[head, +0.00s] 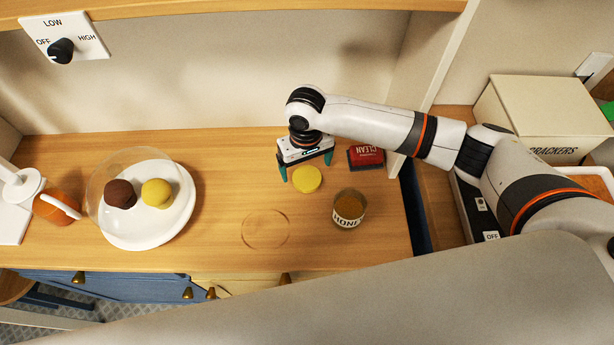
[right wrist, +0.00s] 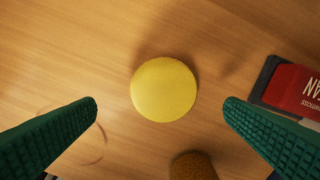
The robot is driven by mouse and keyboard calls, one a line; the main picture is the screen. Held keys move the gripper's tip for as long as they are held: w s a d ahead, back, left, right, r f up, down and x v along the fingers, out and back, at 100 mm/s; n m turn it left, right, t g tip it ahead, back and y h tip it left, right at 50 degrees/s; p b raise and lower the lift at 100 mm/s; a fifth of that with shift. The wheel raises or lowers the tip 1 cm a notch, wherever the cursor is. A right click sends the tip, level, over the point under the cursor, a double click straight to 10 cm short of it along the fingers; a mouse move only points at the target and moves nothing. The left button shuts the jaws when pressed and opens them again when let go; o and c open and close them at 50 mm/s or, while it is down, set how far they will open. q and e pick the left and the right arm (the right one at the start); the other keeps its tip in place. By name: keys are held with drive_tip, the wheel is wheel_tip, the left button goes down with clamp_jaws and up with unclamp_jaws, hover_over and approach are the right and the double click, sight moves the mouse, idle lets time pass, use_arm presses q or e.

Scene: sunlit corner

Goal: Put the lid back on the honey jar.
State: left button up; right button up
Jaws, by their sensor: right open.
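The yellow round lid (head: 307,179) lies flat on the wooden counter. It also shows in the right wrist view (right wrist: 164,89), between and beyond the two fingers. The honey jar (head: 349,208) stands upright and uncovered to the lid's lower right, with brown content showing at its mouth. Part of the jar shows at the bottom of the right wrist view (right wrist: 193,166). My right gripper (head: 308,175) is open above the lid, its green fingers apart and not touching it. My left gripper is not in view.
A red box marked CLEAN (head: 365,157) lies close to the right of the gripper. A white plate (head: 150,232) with brown and yellow balls under a clear cover stands left, beside an orange mug (head: 57,207). A crackers box (head: 535,115) stands right. The counter's middle is clear except for a faint ring.

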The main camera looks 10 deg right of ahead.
sight(307, 177)
drive_tip(key=f, duration=0.2)
drive_tip(key=f+p, duration=0.1)
drive_tip(key=f, duration=0.1)
drive_tip(key=shift+w+d+p, duration=0.2)
drive_tip(key=shift+p, duration=0.1)
drive_tip(key=shift+f, duration=0.6)
drive_tip(key=shift+c, duration=0.3)
drive_tip(key=c, duration=1)
drive_tip(key=shift+r, duration=0.1)
wheel_tip(307, 177, up, 10)
drive_tip(key=b, duration=0.1)
drive_tip(key=shift+b, duration=0.35)
